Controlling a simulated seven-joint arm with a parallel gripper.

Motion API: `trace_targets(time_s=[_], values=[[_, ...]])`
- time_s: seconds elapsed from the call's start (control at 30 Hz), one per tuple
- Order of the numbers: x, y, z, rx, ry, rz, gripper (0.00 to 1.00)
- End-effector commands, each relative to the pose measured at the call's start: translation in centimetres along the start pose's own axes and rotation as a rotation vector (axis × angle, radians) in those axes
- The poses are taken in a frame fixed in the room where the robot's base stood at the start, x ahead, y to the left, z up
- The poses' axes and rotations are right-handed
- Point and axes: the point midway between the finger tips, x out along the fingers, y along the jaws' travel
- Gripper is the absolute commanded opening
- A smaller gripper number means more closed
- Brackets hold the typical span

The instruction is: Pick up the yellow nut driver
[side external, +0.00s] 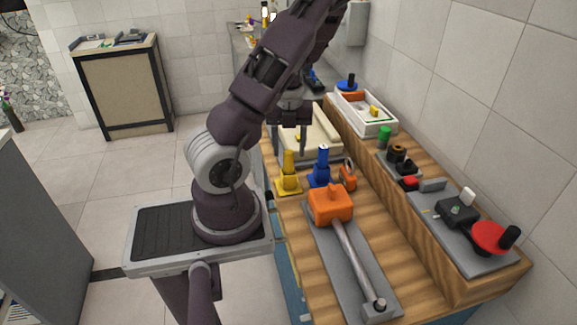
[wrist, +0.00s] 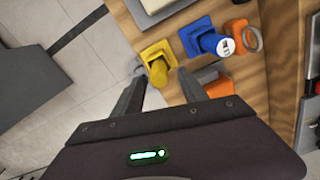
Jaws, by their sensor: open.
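A yellow piece with an upright shaft on a square base (side external: 288,180) stands at the near left edge of the wooden bench; I take it for the yellow nut driver. In the wrist view the yellow nut driver (wrist: 158,62) shows just beyond and between my fingertips. My gripper (side external: 289,150) points down, open and empty, behind the yellow piece in the side view. In the wrist view my gripper (wrist: 162,78) has its two fingers spread apart. I cannot tell its exact height above the bench.
A similar blue piece (side external: 321,168) stands close to the right of the yellow one, with an orange ring-shaped thing (side external: 348,175) beside it. An orange block (side external: 330,204) with a grey bar lies in front. A white tray (side external: 388,128) stands at the back right.

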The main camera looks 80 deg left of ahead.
Motion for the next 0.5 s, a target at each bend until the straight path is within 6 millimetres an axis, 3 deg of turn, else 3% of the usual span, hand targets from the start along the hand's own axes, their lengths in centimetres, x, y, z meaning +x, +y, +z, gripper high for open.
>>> trace_targets(time_s=[0.23,0.5], values=[[4.3,0.2,0.3,-0.003,0.000,-0.001,0.51],[4.9,0.1,0.3,-0.001,-0.003,-0.003,0.51]])
